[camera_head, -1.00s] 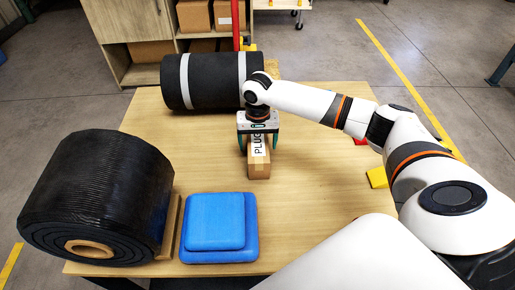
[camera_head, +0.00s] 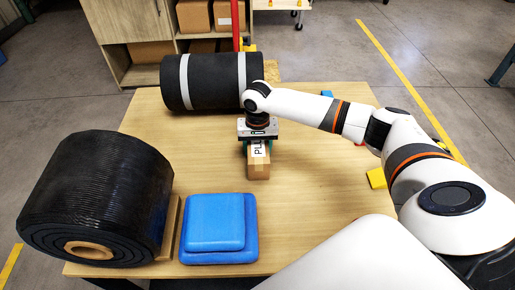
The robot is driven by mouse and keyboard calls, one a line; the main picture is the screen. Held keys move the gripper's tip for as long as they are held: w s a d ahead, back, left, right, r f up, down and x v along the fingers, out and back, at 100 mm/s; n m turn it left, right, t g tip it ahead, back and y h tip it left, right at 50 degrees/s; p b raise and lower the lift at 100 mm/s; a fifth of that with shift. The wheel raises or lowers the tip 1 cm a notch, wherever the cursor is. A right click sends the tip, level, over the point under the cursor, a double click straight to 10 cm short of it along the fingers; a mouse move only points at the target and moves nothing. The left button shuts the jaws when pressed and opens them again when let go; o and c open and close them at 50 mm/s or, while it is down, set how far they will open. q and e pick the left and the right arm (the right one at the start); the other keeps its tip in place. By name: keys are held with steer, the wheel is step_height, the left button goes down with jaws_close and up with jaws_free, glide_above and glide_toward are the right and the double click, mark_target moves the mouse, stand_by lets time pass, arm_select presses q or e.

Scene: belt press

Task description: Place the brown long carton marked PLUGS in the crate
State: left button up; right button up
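The brown long carton marked PLUGS (camera_head: 259,171) lies on the wooden table, its near end facing me and a white label on top. Its far part is hidden under my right gripper (camera_head: 259,150). The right gripper points down over the carton, with one green finger close against each long side; it looks shut on the carton. The carton appears to rest on the table still. My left gripper is not in view. I cannot make out a crate in this view.
A large black ribbed roll (camera_head: 95,200) stands at the left of the table (camera_head: 325,215). A black roll with grey bands (camera_head: 212,82) lies at the back. A blue stacked block (camera_head: 217,228) is at the front. A yellow piece (camera_head: 377,178) lies at right.

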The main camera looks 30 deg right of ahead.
step_height(320, 180, up, 10)
steer(key=shift+r, duration=0.1)
steer(key=s+a+r+n, duration=0.2)
steer(key=s+a+n, duration=0.4)
steer(key=s+a, duration=0.7)
steer(key=shift+s+a, duration=0.25)
steer(key=shift+s, duration=0.7)
